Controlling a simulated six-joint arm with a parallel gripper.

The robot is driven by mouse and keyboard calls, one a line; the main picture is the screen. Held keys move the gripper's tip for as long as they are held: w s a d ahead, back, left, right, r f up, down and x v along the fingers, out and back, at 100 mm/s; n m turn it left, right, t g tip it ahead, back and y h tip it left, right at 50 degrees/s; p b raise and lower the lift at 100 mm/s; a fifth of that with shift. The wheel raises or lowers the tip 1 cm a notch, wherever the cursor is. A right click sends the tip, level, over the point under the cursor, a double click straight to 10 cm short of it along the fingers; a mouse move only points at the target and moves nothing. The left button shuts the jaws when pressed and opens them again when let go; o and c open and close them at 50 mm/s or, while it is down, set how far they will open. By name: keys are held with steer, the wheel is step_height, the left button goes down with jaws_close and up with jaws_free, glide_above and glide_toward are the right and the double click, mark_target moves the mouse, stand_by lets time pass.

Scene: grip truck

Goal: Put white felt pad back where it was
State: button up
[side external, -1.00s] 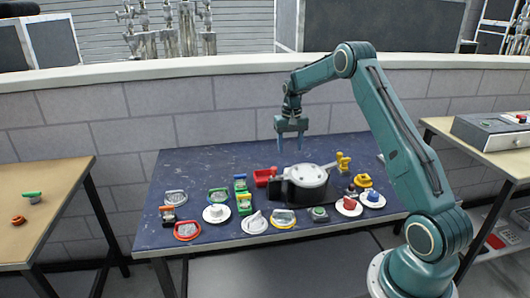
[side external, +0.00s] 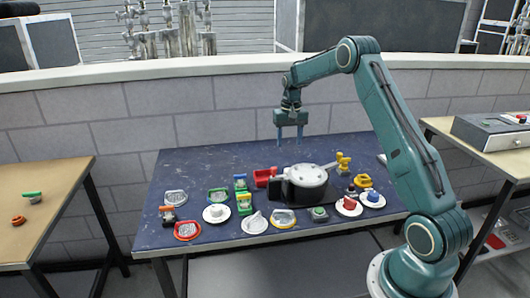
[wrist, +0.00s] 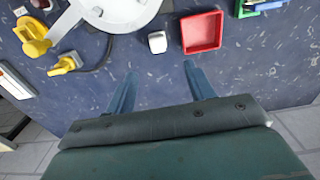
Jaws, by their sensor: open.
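A small white block, which looks like the white felt pad (wrist: 157,42), lies on the dark blue table in the wrist view. It is beside the red tray (wrist: 203,33), outside it, and near the large round grey-white lid (wrist: 112,8). My gripper (wrist: 161,72) is open and empty, with the pad just beyond its fingertips in that picture. In the side view my gripper (side external: 289,144) hangs above the back of the table, clear of everything. There the red tray (side external: 264,177) stands left of the round pot-like device (side external: 307,176); the pad is too small to make out clearly.
Yellow parts (wrist: 35,35) lie left of the lid in the wrist view. Several small dishes, such as a red-rimmed one (side external: 187,231), and green blocks (side external: 244,203) crowd the front of the table. The back left of the table is clear.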

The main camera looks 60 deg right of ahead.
steer(key=s+a+r+n+t, duration=0.15)
steer(key=s+a+r, duration=0.25)
steer(key=a+r, duration=0.5)
steer(key=s+a+r+n+t, duration=0.1)
steer(key=s+a+r+n, duration=0.25)
steer(key=a+r, duration=0.55)
steer(key=s+a+n+t, duration=0.1)
steer(key=s+a+n, duration=0.1)
steer(key=s+a, duration=0.5)
steer(key=s+a+n+t, duration=0.1)
steer(key=s+a, duration=0.6)
steer(key=s, duration=0.7)
steer(key=shift+s+f+n+t, duration=0.3)
steer(key=shift+f+n+t, duration=0.1)
steer(key=shift+t, duration=0.15)
